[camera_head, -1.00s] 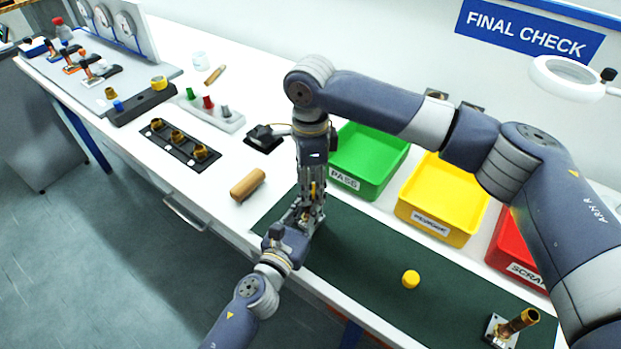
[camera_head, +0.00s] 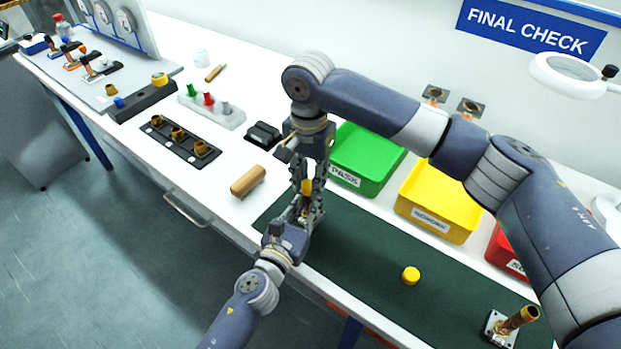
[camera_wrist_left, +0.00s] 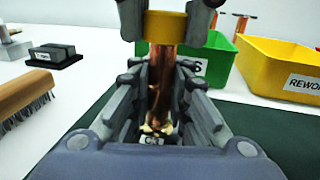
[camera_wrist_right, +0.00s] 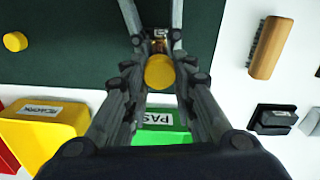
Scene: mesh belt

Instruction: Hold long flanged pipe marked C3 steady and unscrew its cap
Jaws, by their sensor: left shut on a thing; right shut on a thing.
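The long flanged pipe (camera_wrist_left: 160,85) is copper-coloured and upright, with a brass flange and a small label (camera_wrist_left: 152,141) at its lower end. My left gripper (camera_head: 304,208) is shut around the pipe's body. The yellow cap (camera_wrist_left: 166,26) sits at the pipe's top end, in line with it; I cannot tell how far it is threaded. It also shows in the right wrist view (camera_wrist_right: 160,72). My right gripper (camera_head: 309,182) reaches down from above, its fingers shut on the cap. The fingers hide much of the pipe in the head view.
A loose yellow cap (camera_head: 411,275) lies on the green mat (camera_head: 370,270). Another brass pipe (camera_head: 518,320) stands at the mat's right end. Green (camera_head: 372,186), yellow (camera_head: 430,222) and red (camera_head: 505,258) bins line the back. A wooden-handled brush (camera_head: 247,181) lies left.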

